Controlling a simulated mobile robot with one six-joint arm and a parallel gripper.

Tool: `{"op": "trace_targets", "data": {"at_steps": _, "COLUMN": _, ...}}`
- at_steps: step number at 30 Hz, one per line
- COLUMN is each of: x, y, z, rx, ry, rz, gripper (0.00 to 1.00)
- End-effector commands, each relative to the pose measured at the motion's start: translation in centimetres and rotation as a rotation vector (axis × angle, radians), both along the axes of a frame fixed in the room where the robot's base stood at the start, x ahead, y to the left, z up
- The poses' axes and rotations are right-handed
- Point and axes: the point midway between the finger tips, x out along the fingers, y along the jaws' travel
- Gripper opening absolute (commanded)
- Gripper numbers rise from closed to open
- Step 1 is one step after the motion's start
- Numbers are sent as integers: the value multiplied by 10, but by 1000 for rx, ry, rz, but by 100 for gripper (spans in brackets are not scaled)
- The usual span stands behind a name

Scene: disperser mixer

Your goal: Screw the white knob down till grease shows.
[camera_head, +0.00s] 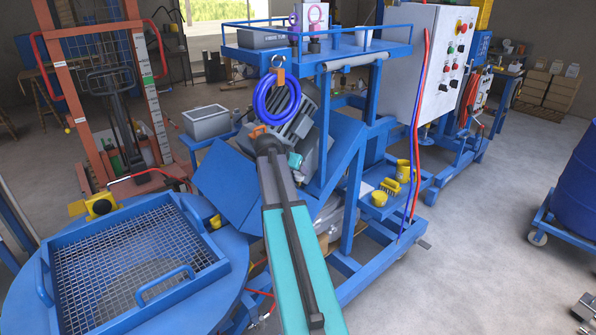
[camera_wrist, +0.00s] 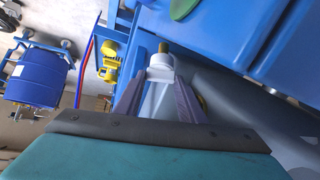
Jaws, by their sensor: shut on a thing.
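The knob lies in front of blue machine parts. I cannot make out any grease in the wrist view. In the head view my turquoise and grey arm reaches toward the blue mixer frame (camera_head: 348,190), and the knob and fingertips cannot be made out there.
Blue hose coils (camera_head: 277,100) hang just above my arm's far end. A grey motor (camera_head: 300,125) sits behind it. A blue table with a mesh grate (camera_head: 135,262) stands at left, and a white control cabinet (camera_head: 425,60) at upper right. Floor at right is open before a blue drum (camera_head: 580,180).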

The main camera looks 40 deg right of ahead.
Motion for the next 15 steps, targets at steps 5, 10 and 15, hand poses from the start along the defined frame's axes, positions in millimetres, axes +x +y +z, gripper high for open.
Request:
{"op": "trace_targets", "data": {"at_steps": 5, "x": 0, "y": -1, "z": 0, "rx": 0, "ry": 0, "rz": -1, "gripper": 14}}
{"op": "trace_targets", "data": {"at_steps": 10, "x": 0, "y": 0, "z": 0, "rx": 0, "ry": -1, "rz": -1, "gripper": 48}}
{"op": "trace_targets", "data": {"at_steps": 15, "x": 0, "y": 0, "z": 0, "rx": 0, "ry": -1, "rz": 1, "gripper": 55}}
